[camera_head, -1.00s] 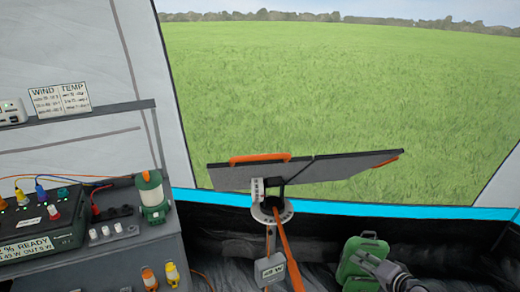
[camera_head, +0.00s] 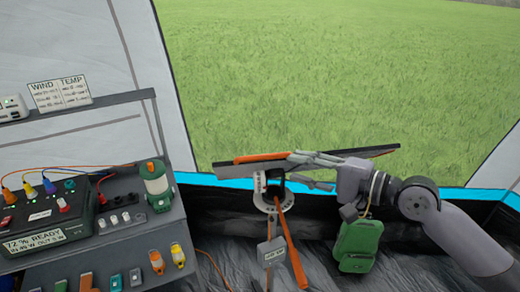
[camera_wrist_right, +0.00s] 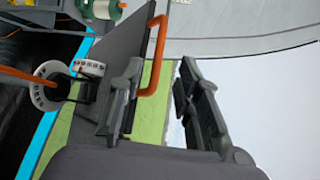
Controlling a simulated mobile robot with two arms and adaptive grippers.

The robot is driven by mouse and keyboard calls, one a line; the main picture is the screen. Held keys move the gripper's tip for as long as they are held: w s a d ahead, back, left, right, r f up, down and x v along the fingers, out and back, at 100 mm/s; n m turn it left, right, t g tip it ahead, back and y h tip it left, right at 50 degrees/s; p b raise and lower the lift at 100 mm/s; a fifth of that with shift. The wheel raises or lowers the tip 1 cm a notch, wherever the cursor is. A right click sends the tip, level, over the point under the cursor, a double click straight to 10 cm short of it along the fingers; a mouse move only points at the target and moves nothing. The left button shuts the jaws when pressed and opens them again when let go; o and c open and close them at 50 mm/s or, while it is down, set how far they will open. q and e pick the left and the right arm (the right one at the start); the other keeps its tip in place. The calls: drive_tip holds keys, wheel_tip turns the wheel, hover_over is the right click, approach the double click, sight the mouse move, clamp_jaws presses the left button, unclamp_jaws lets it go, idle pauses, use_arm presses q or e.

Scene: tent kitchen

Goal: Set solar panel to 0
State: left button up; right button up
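The solar panel (camera_head: 235,166) is a thin dark plate seen nearly edge-on in the head view, tilted slightly, with an orange handle (camera_head: 262,157) on its upper left. It sits on a stand with a round white dial (camera_head: 286,199), whose marks are too small to read. My right gripper (camera_head: 298,170) is at the panel's middle, covering part of it. In the right wrist view its fingers (camera_wrist_right: 162,70) are apart, with the orange handle (camera_wrist_right: 153,75) showing between them. Whether a finger touches the panel (camera_wrist_right: 112,85) I cannot tell. My left gripper is not in view.
An orange pole (camera_head: 290,245) and a small grey tag (camera_head: 271,252) hang below the dial. A green container (camera_head: 358,246) stands under my right arm. A shelf with a power station (camera_head: 45,222) and a green lantern (camera_head: 157,185) is at the left. Open grass lies beyond.

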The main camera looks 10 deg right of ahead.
sight(263, 159)
drive_tip(key=p+x, duration=0.3)
drive_tip(key=x, duration=0.7)
drive_tip(key=shift+r, duration=0.1)
drive_tip(key=shift+w+a+f, duration=0.2)
drive_tip(key=shift+w+a, duration=0.25)
drive_tip(key=shift+c, duration=0.2)
clamp_jaws()
